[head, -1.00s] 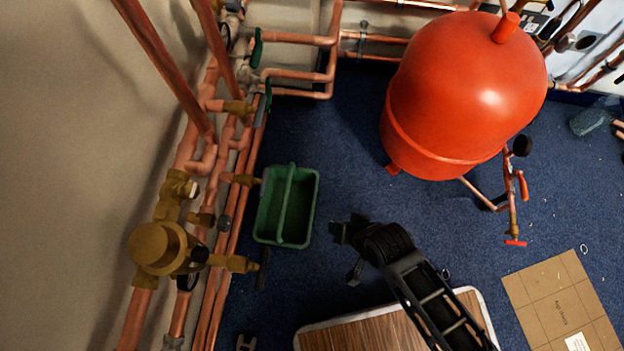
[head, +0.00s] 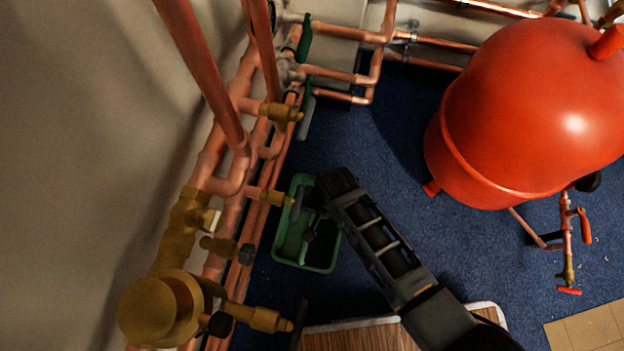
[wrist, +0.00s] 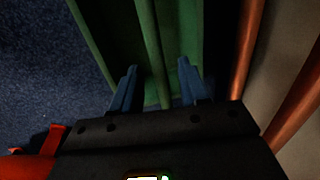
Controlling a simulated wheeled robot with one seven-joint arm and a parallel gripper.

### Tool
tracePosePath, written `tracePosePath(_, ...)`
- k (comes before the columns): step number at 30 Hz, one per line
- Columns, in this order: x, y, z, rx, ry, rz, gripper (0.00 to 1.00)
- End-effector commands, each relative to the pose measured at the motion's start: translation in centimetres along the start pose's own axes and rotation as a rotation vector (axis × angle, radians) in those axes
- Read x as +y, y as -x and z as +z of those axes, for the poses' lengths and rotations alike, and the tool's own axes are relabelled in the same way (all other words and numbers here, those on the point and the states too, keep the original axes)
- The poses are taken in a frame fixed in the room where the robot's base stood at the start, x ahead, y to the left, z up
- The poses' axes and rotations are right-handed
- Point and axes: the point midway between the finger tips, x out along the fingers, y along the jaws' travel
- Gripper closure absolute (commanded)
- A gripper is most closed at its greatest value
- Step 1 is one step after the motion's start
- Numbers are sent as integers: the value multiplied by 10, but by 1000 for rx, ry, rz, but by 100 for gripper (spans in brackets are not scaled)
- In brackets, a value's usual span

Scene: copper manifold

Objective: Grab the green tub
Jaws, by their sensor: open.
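The green tub (head: 291,246) sits on the blue floor beside the copper pipes in the head view. It is open-topped, with a lengthwise bar or handle. My gripper (head: 306,217) is over the tub, and my arm hides its upper right part. In the wrist view, the tub (wrist: 96,36) fills the upper middle. The gripper (wrist: 158,88) is open there, its two blue-grey fingers on either side of the tub's green bar (wrist: 150,45). A gap shows on both sides of the bar. I cannot tell how deep the fingertips reach.
Copper pipes (head: 232,172) and brass valves (head: 262,319) run close along the tub's left side. A large red tank (head: 530,120) stands to the right. A wooden-topped board (head: 350,338) lies in front. Blue floor (head: 385,195) is clear between tub and tank.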

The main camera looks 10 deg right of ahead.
Motion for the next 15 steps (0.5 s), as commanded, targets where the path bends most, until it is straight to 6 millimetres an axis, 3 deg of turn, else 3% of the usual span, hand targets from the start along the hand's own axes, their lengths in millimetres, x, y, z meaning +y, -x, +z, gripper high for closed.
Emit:
tracePosePath(1, 2, -12, 2, -2, 1, 1, 56)
tracePosePath(6, 3, -35, 2, -1, 1, 1, 56)
tracePosePath(15, 2, -38, 2, 0, 0, 0, 56)
